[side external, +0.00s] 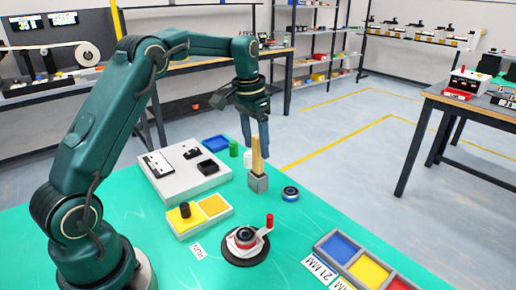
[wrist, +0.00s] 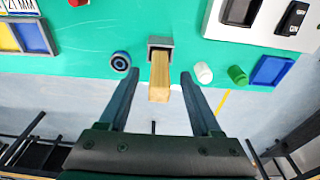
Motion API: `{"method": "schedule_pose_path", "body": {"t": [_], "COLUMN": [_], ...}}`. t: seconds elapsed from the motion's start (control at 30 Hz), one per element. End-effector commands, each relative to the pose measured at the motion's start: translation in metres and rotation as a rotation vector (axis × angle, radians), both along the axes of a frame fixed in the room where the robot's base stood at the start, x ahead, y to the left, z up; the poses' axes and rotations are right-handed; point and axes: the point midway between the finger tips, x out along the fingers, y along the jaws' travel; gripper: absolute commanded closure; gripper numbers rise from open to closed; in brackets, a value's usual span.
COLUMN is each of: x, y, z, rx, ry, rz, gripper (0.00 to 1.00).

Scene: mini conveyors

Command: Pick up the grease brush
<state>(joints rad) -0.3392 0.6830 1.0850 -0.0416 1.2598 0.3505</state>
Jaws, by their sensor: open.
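The grease brush shows as a light wooden handle (side external: 257,155) standing upright in a small grey block-shaped holder (side external: 258,183) on the green mat. Its bristles are not visible. In the wrist view the wooden handle (wrist: 159,80) points toward me, with the grey holder (wrist: 160,43) behind it. My gripper (side external: 258,140) is above the holder with its fingers pointing down. In the wrist view my gripper (wrist: 159,73) is open, one finger on each side of the handle, with a visible gap at both sides.
A blue-and-black ring (side external: 290,193) lies close to the holder. A white cylinder (wrist: 203,72) and green cylinder (wrist: 238,75) stand on its other side. A grey panel (side external: 165,185), a yellow tray (side external: 183,227), a crank device (side external: 245,245) and a colored bin (side external: 342,247) stand around the mat.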

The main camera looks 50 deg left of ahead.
Motion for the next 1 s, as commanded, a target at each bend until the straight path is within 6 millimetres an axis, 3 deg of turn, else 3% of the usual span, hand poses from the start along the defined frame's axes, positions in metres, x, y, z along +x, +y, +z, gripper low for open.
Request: {"method": "schedule_pose_path", "body": {"t": [0.33, 0.67, 0.7, 0.87, 1.0], "x": [0.004, 0.005, 0.005, 0.005, 0.005], "y": [-0.001, 0.0, 0.0, 0.0, 0.0], "z": [-0.041, -0.047, -0.047, -0.047, -0.046], "rx": [-0.002, -0.001, -0.001, 0.0, 0.0], "ry": [0.004, 0.0, 0.0, 0.0, -0.001], "rz": [0.0, 0.0, 0.001, 0.001, 0.001], "gripper": [0.35, 0.35, 0.39, 1.0, 1.0]}}
